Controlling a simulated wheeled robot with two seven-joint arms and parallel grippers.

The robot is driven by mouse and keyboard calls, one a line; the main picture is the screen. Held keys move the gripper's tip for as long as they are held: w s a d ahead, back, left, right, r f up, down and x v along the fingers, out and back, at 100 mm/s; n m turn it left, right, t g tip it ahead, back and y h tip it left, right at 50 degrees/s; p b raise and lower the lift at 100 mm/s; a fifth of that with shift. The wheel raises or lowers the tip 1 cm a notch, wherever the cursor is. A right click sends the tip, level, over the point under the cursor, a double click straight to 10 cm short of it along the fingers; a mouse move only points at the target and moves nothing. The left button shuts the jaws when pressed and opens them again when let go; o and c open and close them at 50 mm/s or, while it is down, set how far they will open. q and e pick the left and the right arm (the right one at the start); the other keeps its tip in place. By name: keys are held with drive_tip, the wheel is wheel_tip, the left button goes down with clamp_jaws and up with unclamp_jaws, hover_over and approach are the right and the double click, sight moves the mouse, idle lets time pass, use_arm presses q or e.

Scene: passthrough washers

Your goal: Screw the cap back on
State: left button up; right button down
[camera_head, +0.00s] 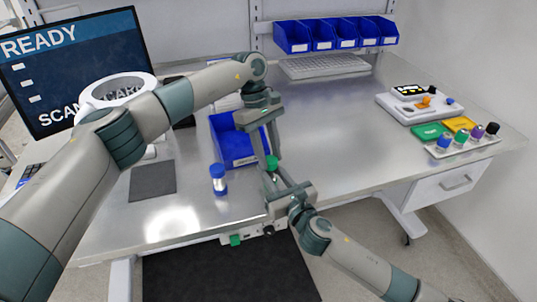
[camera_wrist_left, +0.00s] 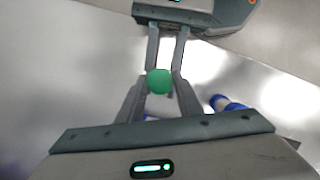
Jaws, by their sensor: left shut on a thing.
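A round green cap (camera_head: 271,162) is above the table's front part, where my two grippers meet; it also shows in the left wrist view (camera_wrist_left: 159,82). My left gripper (camera_head: 269,154) points down from above and is shut on the green cap. My right gripper (camera_head: 277,173) comes up from the lower right, its fingers reaching close to the cap. In the left wrist view the right gripper's fingers (camera_wrist_left: 167,62) come from the top, one on each side of the cap. Whether they hold a vial under it is hidden.
A dark mat (camera_head: 153,180) lies to the left. A rack of vials with coloured caps (camera_head: 462,142) stands at the right. The table's middle right is clear.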

use_arm(q)
drive_tip(key=m, duration=0.2)
drive_tip(key=m+y, duration=0.1)
drive_tip(key=m, duration=0.1)
drive_tip(key=shift+w+d+g, duration=0.15)
drive_tip(key=shift+g, duration=0.25)
use_arm(e)
drive_tip(key=shift+f, duration=0.1)
use_arm(q)
drive_tip(key=m+y, duration=0.1)
drive_tip(key=m, duration=0.3)
drive_tip(key=o, duration=1.1)
drive_tip(key=shift+r, duration=0.1)
drive_tip(key=shift+v, duration=3.65)
drive_tip(key=shift+w+d, duration=0.1)
drive_tip(key=shift+d, duration=0.05)
use_arm(e)
drive_tip(key=c, duration=1.4)
unclamp_jaws()
drive_tip(key=shift+o, duration=0.2)
